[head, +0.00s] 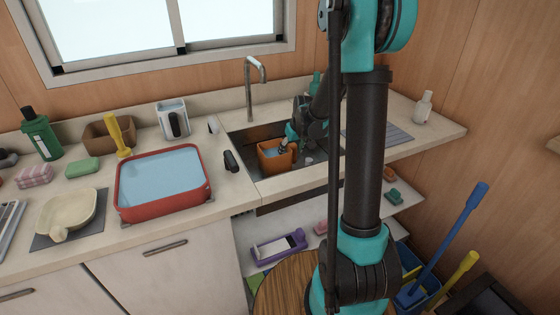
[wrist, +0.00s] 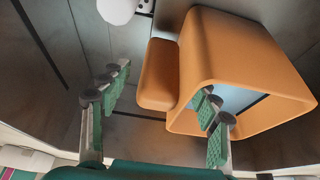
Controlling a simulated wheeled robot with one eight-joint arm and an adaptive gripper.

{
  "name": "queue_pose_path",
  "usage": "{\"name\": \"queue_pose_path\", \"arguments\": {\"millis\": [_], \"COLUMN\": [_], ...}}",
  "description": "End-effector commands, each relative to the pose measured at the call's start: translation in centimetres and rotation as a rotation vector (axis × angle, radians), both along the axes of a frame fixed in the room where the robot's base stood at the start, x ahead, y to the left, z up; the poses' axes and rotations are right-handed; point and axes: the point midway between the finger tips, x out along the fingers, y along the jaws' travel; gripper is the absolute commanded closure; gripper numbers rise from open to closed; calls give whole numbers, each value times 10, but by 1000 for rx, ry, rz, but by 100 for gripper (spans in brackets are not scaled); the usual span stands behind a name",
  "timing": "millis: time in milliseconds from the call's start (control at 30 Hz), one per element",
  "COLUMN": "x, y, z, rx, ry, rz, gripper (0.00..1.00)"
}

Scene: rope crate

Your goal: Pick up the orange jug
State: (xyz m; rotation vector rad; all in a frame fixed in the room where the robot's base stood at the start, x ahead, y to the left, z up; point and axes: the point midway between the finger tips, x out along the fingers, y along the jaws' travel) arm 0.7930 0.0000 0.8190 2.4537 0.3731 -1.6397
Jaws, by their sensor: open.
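The orange jug (head: 268,162) stands in the sink basin in the head view, with something pale blue inside it. In the wrist view the jug (wrist: 235,48) fills the right side, its handle (wrist: 158,75) pointing left. My gripper (head: 286,143) is at the jug's top in the head view, partly hidden by the arm. In the wrist view my gripper (wrist: 162,88) is open. Its left finger is outside the handle, and its right finger overlaps the jug's opening. The handle lies between the fingers in the picture; I cannot tell whether they touch it.
The sink (head: 240,140) walls surround the jug closely, with a faucet (head: 250,85) behind. A red basin (head: 135,210) of water and a clear pitcher (head: 172,120) stand left on the counter. A dark object (head: 231,161) lies at the sink's left edge. A white bottle (head: 423,108) stands right.

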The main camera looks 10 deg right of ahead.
Motion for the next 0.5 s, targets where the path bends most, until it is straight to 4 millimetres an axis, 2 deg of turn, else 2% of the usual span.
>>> {"name": "queue_pose_path", "arguments": {"millis": [167, 500], "x": [0, 0], "y": [0, 0], "z": [0, 0], "rx": [0, 0], "ry": [0, 0], "rz": [0, 0], "gripper": [38, 79]}}
